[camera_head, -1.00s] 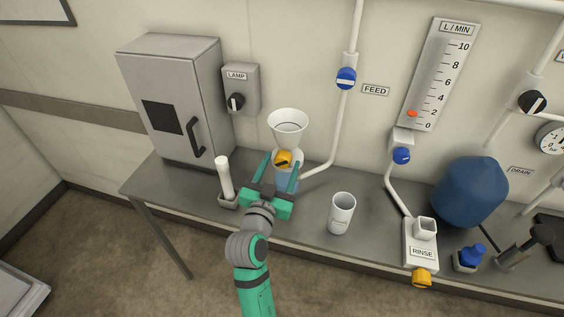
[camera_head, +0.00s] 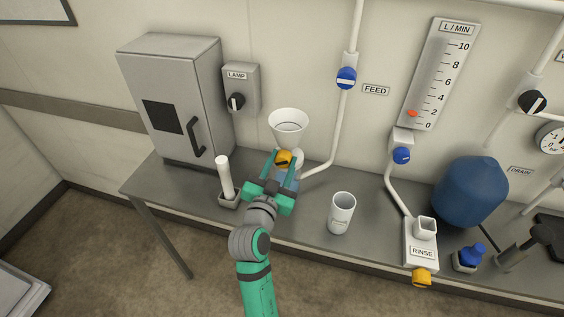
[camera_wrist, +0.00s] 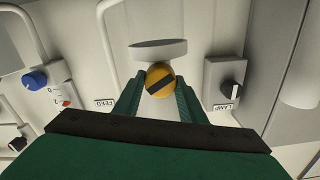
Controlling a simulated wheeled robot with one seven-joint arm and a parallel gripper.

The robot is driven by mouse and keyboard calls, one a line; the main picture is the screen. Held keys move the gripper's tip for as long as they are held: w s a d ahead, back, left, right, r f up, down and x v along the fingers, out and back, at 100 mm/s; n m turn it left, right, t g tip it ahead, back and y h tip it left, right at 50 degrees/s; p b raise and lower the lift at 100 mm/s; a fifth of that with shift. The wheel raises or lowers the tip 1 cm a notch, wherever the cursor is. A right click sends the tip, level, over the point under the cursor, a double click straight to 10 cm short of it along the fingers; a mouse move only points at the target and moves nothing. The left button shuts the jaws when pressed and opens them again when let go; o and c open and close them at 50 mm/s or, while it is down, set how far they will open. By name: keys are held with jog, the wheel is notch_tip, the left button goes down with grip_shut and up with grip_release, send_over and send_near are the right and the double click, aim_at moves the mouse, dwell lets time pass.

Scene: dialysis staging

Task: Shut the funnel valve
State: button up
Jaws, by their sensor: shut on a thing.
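The white funnel (camera_head: 288,124) stands at the back of the bench against the wall. Its valve has a round yellow knob (camera_head: 283,158) with a dark bar across it. In the wrist view the knob (camera_wrist: 160,80) sits between my fingertips, and its dark bar lies slanted. My gripper (camera_head: 282,160) is shut on the yellow knob, with one green finger on each side. The wrist view also shows my gripper (camera_wrist: 160,82) and the funnel rim (camera_wrist: 158,48) just beyond. The lower funnel body is partly hidden by my fingers.
A white stick in a holder (camera_head: 225,178) stands close left of my gripper, and a white cup (camera_head: 341,213) to its right. A grey cabinet (camera_head: 172,100) and the LAMP switch (camera_head: 237,101) are left. The rinse fixture (camera_head: 420,245) and blue tank (camera_head: 470,192) are right.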

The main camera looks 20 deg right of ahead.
jog(key=shift+d, duration=0.1)
jog(key=o, duration=1.1)
jog(key=shift+c, duration=0.2)
jog(key=v, duration=1.1)
jog(key=shift+w, duration=0.2)
